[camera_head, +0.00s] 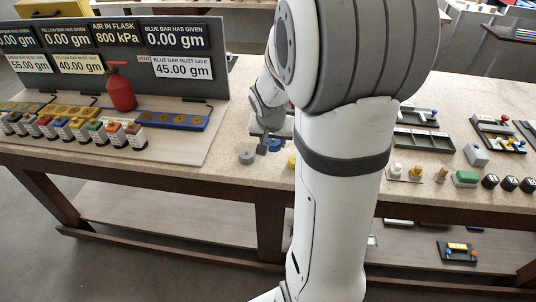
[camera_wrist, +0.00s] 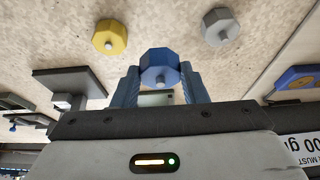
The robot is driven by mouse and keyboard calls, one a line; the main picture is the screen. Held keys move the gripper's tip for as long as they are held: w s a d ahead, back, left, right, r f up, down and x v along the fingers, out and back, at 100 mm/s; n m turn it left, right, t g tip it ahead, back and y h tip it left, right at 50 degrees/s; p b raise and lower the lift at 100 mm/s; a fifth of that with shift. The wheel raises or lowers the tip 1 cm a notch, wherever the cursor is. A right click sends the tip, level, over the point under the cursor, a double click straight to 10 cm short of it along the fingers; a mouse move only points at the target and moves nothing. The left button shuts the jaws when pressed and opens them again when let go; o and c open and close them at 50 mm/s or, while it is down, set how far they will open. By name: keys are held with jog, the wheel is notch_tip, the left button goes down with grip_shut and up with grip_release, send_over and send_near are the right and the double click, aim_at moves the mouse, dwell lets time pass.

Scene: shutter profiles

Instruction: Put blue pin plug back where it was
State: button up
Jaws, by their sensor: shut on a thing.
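I cannot tell whether the plug touches the table. A yellow plug (camera_wrist: 110,37) and a grey plug (camera_wrist: 220,26) of the same shape stand on the tabletop to either side. My arm hides part of the table in the head view.
A panel board (camera_head: 120,55) with weight labels stands at the left, with a red flask (camera_head: 121,88) and a blue bar (camera_head: 178,120) before it. A dark block (camera_wrist: 70,84) is left of my gripper in the wrist view. Several small parts and trays (camera_head: 417,140) lie at the right.

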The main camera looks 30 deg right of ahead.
aim_at(270, 151)
notch_tip(270, 151, down, 2)
jog(key=shift+w+a+f, duration=0.15)
jog(key=shift+a+f+b, duration=0.15)
jog(key=shift+f+b, duration=0.2)
jog(key=shift+f, duration=1.45)
jog(key=shift+f, duration=0.2)
jog(key=o, duration=1.1)
jog(key=shift+r, duration=0.1)
